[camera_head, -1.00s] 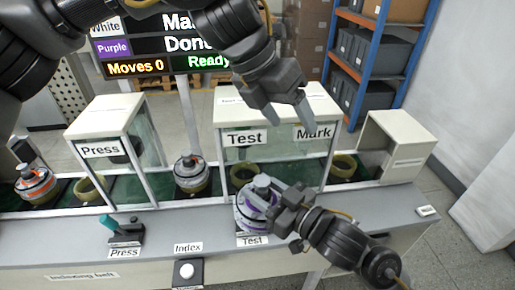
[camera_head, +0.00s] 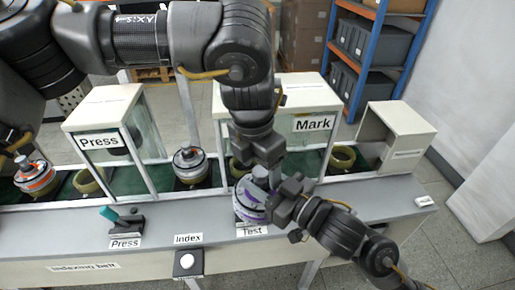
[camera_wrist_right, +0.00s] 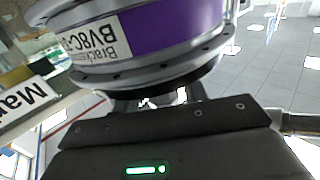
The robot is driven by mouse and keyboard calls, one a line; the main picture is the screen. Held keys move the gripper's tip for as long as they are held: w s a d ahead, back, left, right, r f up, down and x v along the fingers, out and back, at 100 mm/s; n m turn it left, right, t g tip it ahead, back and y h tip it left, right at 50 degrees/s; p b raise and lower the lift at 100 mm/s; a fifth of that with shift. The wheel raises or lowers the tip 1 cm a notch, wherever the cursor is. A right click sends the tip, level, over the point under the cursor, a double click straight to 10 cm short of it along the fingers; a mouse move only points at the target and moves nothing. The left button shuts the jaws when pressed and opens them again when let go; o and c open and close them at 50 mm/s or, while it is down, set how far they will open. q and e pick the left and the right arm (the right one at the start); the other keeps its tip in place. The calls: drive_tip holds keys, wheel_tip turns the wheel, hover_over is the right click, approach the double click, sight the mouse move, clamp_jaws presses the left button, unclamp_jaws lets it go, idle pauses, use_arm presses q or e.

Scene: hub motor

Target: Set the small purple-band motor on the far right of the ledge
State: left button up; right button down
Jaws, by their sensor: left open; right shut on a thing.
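The purple-band motor (camera_head: 248,203) is at the front ledge (camera_head: 345,205), above the Test label (camera_head: 252,231). It fills the top of the right wrist view (camera_wrist_right: 175,35), with its purple band and a white label showing. My right gripper (camera_head: 277,192) is shut on this motor from the right. My left gripper (camera_head: 262,165) is open and reaches down from above, close over the motor's top. Its fingertips are partly hidden, and I cannot tell whether they touch the motor.
An orange-band motor (camera_head: 36,178) and a grey-white motor (camera_head: 189,166) sit on the belt behind the ledge. Empty ring holders (camera_head: 342,157) stand there too. A Press lever (camera_head: 124,218) and an Index button (camera_head: 187,262) are at the front.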

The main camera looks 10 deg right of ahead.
use_arm(q)
drive_tip(key=shift+w+d+f, duration=0.1)
drive_tip(key=shift+f, duration=1.05)
drive_tip(key=shift+w+d+f, duration=0.1)
drive_tip(key=shift+f, duration=1)
use_arm(e)
drive_tip(key=shift+r, duration=0.2)
use_arm(q)
clamp_jaws()
drive_tip(key=shift+r, duration=0.15)
use_arm(e)
drive_tip(key=c, duration=0.7)
unclamp_jaws()
drive_tip(key=shift+f, duration=0.1)
